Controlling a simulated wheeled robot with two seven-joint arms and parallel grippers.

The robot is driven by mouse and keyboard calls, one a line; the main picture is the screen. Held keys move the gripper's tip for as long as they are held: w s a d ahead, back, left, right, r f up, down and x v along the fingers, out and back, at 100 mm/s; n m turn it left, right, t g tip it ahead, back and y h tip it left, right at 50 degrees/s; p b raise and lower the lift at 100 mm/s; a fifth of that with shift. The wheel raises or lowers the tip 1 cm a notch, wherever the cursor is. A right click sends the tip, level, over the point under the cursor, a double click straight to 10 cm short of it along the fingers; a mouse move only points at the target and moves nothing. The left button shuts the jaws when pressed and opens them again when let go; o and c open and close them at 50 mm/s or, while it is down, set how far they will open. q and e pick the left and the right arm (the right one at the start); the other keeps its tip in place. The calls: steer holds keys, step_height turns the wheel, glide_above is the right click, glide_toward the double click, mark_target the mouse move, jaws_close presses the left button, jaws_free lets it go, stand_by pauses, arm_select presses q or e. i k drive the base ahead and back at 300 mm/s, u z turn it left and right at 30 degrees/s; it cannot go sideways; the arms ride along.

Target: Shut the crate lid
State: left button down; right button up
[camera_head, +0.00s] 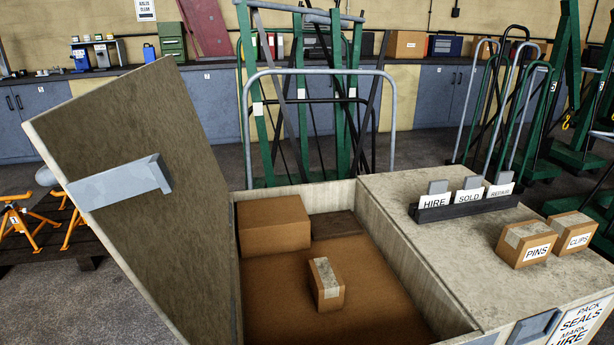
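The crate (412,268) stands directly in front of me with its left half open. Its lid (150,220) is a grey-brown panel, swung up and leaning out to the left of the opening. A pale grey bar-like handle (120,184) is fixed across the lid's face. Inside the crate are a larger brown box (273,225) at the back left and a small taped box (326,284) near the middle. Neither of my grippers shows in the head view.
The crate's closed right half bears a dark rack of signs (463,204), a PINS box (525,243) and a CLIPS box (570,231). A trolley frame (320,75) stands close behind. Orange stands (22,222) are on the left.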

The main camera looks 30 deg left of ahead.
mark_target(132, 152)
steer(key=z, duration=1)
steer(key=k, duration=1.15)
steer(key=u, duration=2.95)
steer(key=i, duration=0.7)
steer(key=z, duration=1.65)
